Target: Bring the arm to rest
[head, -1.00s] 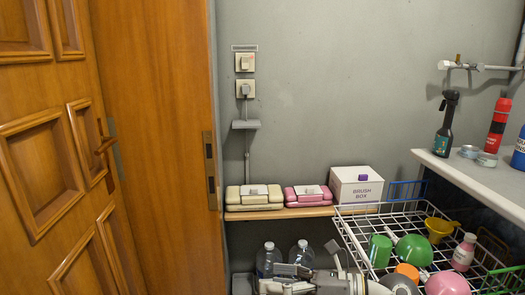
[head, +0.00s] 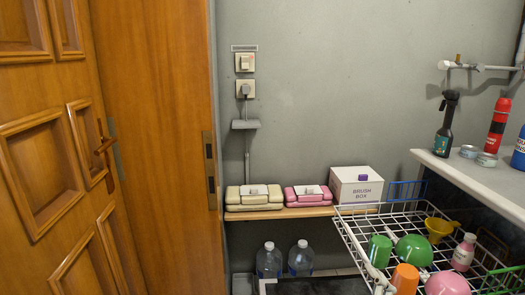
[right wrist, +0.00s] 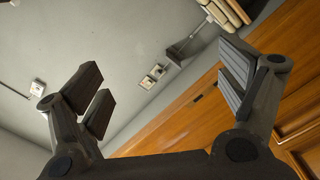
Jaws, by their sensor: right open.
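My right gripper (right wrist: 165,90) shows in the right wrist view with its two dark fingers spread wide apart. Nothing is between them. Behind the fingers are the grey wall and the brown wooden door, both tilted in that view. Neither gripper shows in the head view. My left gripper is in none of the current frames.
A white wire basket (head: 350,232) with cups and bottles is at lower right. A wooden shelf (head: 300,212) holds a brush box (head: 357,188) and pink and cream cases. Two clear bottles (head: 269,262) stand below it. A wooden door (head: 60,150) fills the left.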

